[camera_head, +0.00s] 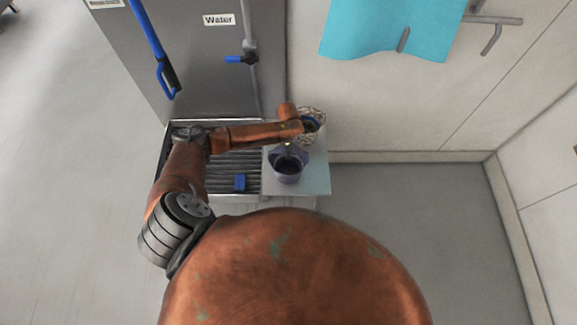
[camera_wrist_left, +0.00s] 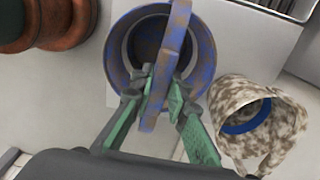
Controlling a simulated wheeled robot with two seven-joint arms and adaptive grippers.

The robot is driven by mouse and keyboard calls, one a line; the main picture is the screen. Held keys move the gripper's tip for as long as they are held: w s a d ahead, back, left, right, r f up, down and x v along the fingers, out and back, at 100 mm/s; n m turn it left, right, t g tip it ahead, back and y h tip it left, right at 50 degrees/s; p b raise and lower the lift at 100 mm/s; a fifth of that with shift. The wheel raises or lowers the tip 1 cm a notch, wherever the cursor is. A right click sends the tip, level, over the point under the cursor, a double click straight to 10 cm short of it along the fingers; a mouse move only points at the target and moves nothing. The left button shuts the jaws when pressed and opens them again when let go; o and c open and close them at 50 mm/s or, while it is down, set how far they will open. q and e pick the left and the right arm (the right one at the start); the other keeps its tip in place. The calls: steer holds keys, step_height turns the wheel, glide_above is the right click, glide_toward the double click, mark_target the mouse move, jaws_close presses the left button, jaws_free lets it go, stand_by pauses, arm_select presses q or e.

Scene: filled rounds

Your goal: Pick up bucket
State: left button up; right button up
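The bucket (camera_head: 287,172) is purple-blue with rust-coloured patches and a dark inside. It is at the right part of the drain stand, over a white board. In the left wrist view the bucket (camera_wrist_left: 204,62) is seen from above, with its broad handle raised across the opening. My left gripper (camera_wrist_left: 163,88) has its green fingers on both sides of the handle, with the pads against it. In the head view my left gripper (camera_head: 289,146) is at the far rim of the bucket, partly hidden by the arm. My right gripper is not in view.
A mottled beige-brown container (camera_wrist_left: 287,122) with a blue ring stands close beside the bucket; it also shows behind my arm in the head view (camera_head: 318,115). A small blue block (camera_head: 239,182) lies on the slatted grate (camera_head: 222,178). A grey water cabinet (camera_head: 205,70) stands behind. Floor at right is clear.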

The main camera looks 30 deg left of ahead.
arm_select(q)
jaws_close()
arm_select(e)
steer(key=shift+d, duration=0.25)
arm_select(q)
steer(key=shift+r, duration=0.15)
